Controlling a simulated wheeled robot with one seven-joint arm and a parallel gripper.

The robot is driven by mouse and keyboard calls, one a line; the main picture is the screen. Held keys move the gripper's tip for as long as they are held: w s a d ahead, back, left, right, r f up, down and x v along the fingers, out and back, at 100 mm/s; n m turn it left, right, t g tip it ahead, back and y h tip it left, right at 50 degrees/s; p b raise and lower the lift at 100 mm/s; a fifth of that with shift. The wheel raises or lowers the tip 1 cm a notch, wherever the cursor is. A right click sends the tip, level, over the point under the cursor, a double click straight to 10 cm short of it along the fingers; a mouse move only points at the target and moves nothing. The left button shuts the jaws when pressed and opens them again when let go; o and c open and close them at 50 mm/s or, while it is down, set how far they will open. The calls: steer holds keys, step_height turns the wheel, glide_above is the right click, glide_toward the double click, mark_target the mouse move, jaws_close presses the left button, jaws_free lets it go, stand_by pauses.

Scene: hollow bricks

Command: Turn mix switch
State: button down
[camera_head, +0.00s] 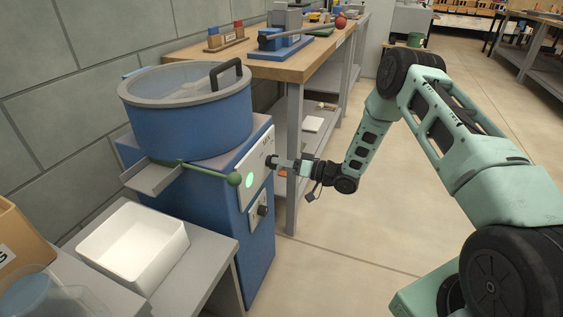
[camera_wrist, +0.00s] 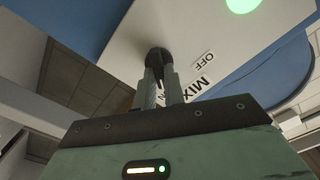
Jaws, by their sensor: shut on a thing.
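The mix switch (camera_wrist: 156,58) is a dark rounded knob on a white panel marked MIX and OFF, seen in the wrist view. My gripper (camera_wrist: 163,85) is shut on it, with its two fingers close together at the knob. In the head view my gripper (camera_head: 277,163) reaches the white panel (camera_head: 255,160) on the front of the blue mixer (camera_head: 200,125). There the fingers and the wrist hide the switch. A green round light (camera_head: 249,180) glows on the panel; it also shows in the wrist view (camera_wrist: 243,4). The knob's exact angle is hard to tell.
A second dark knob (camera_head: 263,210) sits lower on the mixer. A white tray (camera_head: 135,245) stands on the grey table at left. A wooden workbench (camera_head: 290,68) is behind; open floor lies at right.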

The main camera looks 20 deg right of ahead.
steer(key=shift+d+f, duration=0.1)
steer(key=c, duration=1.5)
jaws_free()
steer(key=p+v, duration=0.1)
steer(key=v, duration=1.6)
steer(key=shift+s+d, duration=0.15)
steer(key=shift+s, duration=0.05)
